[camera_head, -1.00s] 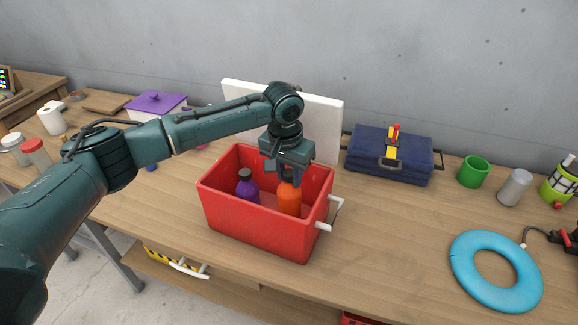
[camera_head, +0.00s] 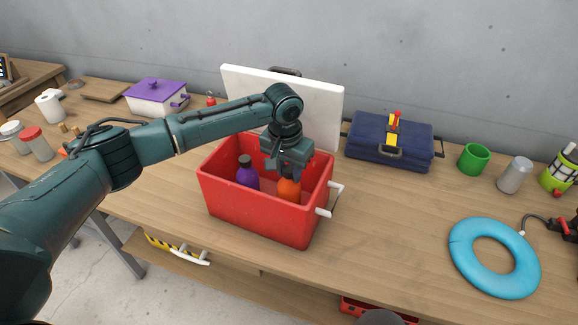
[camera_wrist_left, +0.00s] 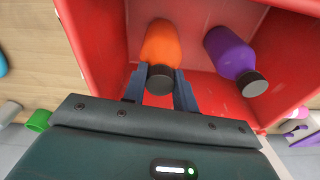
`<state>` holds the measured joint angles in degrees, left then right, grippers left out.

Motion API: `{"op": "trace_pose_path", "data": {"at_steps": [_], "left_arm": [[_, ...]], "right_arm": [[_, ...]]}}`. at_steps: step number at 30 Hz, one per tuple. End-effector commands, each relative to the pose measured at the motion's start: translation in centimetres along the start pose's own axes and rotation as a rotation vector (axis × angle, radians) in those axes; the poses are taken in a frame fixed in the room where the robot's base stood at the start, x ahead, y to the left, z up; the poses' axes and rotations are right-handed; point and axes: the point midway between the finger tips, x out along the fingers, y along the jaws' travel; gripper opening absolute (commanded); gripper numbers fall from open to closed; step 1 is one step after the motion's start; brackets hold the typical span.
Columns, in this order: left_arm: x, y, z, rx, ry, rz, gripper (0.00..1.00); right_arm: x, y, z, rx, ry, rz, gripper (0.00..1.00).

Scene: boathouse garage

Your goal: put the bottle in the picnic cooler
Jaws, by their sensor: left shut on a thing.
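The picnic cooler (camera_head: 262,219) is a red open box with a white lid (camera_head: 318,110) standing up behind it. An orange bottle (camera_head: 289,190) with a dark cap is inside the cooler on its right side. A purple bottle (camera_head: 247,177) with a dark cap stands inside to its left. My left gripper (camera_head: 288,176) reaches down into the cooler and is shut on the orange bottle near its cap. In the left wrist view the fingers (camera_wrist_left: 160,90) flank the cap of the orange bottle (camera_wrist_left: 160,45), with the purple bottle (camera_wrist_left: 230,52) beside it. My right gripper is not in view.
A navy case (camera_head: 392,140) lies right of the cooler, with a green cup (camera_head: 474,158) and grey can (camera_head: 514,175) beyond. A blue ring (camera_head: 493,257) lies at the right. Bench in front of the ring is clear.

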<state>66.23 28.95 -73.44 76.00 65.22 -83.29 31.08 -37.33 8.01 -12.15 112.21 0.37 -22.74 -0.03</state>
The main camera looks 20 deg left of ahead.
Motion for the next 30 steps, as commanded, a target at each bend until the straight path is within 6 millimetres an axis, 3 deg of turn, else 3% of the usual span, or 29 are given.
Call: {"op": "trace_pose_path", "data": {"at_steps": [26, 27, 30], "left_arm": [[1.07, 0.07, 0.08, 0.001, 0.002, 0.002, 0.0], [1.1, 0.07, 0.07, 0.001, 0.002, 0.002, 0.29], [1.09, 0.06, 0.07, 0.001, 0.003, 0.001, 0.37]], "right_arm": [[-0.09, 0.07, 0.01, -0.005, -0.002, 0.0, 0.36], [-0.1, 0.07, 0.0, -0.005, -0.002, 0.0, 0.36], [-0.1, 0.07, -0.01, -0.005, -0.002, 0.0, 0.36]]}}
